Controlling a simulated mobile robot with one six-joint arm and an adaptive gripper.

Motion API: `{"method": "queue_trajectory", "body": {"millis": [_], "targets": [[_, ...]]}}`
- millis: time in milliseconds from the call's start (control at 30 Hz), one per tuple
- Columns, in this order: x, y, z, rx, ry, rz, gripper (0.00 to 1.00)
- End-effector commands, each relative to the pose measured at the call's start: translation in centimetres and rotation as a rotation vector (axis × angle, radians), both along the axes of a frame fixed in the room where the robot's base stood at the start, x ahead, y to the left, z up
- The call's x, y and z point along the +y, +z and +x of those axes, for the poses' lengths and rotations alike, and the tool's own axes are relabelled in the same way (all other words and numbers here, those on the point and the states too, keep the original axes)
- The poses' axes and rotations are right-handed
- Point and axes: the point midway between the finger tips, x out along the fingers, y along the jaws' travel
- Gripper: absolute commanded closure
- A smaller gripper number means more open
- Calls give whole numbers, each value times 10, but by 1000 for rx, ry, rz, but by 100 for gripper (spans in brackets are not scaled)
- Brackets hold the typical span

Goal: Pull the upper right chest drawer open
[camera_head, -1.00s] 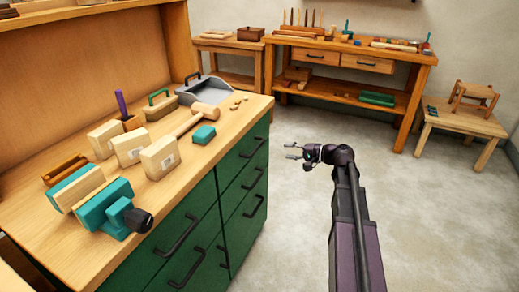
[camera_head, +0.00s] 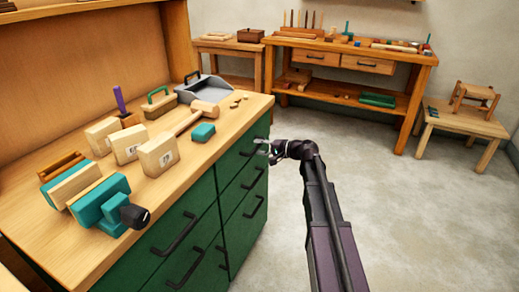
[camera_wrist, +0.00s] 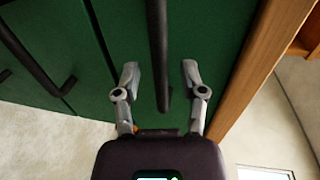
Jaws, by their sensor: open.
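The upper right drawer (camera_head: 232,164) of the green chest is shut, its front flush with the fronts around it. Its black bar handle is partly hidden by my gripper (camera_head: 263,147) in the head view. In the wrist view a black handle bar (camera_wrist: 160,50) runs between the two grey fingers of my gripper (camera_wrist: 160,75). The fingers are spread, one on each side of the bar, with a visible gap to it on both sides. Whether the fingertips touch the green front cannot be told.
The wooden worktop (camera_head: 60,228) above holds a mallet (camera_head: 202,110), a teal block (camera_head: 203,133), a dustpan (camera_head: 208,88) and several wooden blocks. Other handles (camera_head: 253,207) stick out below. The floor (camera_head: 400,210) to the right is clear. A workbench (camera_head: 420,58) stands behind.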

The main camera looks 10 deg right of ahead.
Motion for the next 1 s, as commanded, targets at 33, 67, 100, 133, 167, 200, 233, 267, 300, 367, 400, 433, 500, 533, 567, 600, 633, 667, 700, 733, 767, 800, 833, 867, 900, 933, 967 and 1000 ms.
{"method": "queue_trajectory", "body": {"millis": [33,67,100,133,167,200,233,267,300,367,400,433,500,533,567,600,633,667,700,733,767,800,833,867,900,933,967,1000], "targets": [[3,-1,3,0,1,0,46],[5,-2,4,0,1,0,46],[6,-2,5,0,1,0,46],[7,-2,5,0,1,0,46],[8,-2,6,0,0,0,46],[9,-2,6,0,0,0,46],[9,-2,6,0,0,0,46],[9,-2,6,0,0,0,46],[9,-2,6,0,0,0,46],[9,-2,6,0,0,0,46],[9,-2,6,0,0,0,46],[9,-2,6,0,0,0,46],[9,-2,6,0,0,0,49],[9,-2,6,0,0,0,58],[9,-2,6,0,0,0,67],[9,-2,6,0,0,0,79],[9,-2,6,0,0,0,88],[9,-2,6,0,0,0,97],[9,-2,6,0,0,0,100],[9,-2,6,0,0,0,100],[9,-2,6,0,0,0,100],[9,-2,6,0,0,0,100],[9,-2,6,0,0,0,100],[-3,-2,7,1,-1,0,100],[2,-2,6,0,-1,0,100],[4,-2,6,0,0,0,100],[6,-2,6,0,0,0,100],[7,-2,6,0,1,1,100]]}}
